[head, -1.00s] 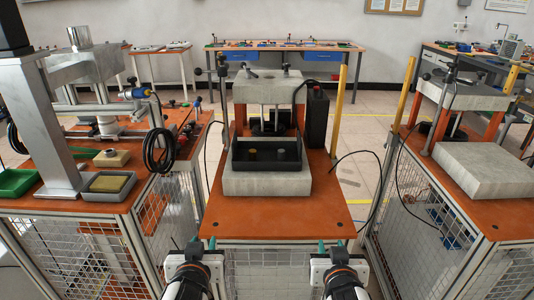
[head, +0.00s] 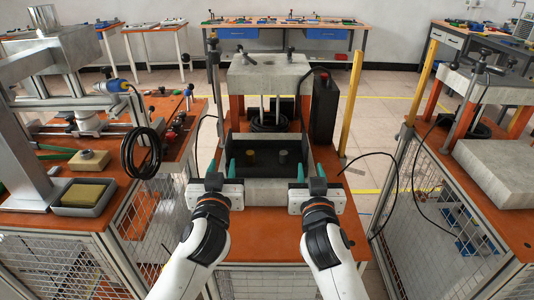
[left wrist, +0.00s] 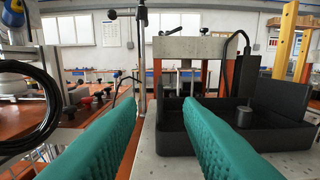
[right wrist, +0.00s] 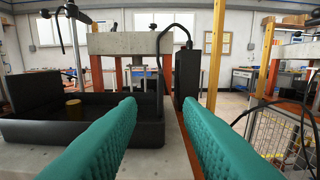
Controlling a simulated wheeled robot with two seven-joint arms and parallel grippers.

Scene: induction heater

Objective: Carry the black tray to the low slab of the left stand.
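The black tray (head: 266,172) sits on the low concrete slab (head: 264,193) of the middle stand. Inside it are a brass-coloured piece (head: 251,160) and a grey cylinder (head: 283,157). My left gripper (head: 221,166) is open at the tray's left side, and the tray's left wall shows between its green fingers in the left wrist view (left wrist: 160,102). My right gripper (head: 311,167) is open at the right side, with the right wall between its fingers in the right wrist view (right wrist: 157,103). I cannot tell whether any finger touches the tray.
A bare low slab (head: 510,173) lies on the right stand. The left bench carries machinery, a coiled black cable (head: 141,152) and a grey box (head: 84,197). A black box (head: 324,108) stands behind the tray's right side, and a yellow post (head: 350,103) rises beside it.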

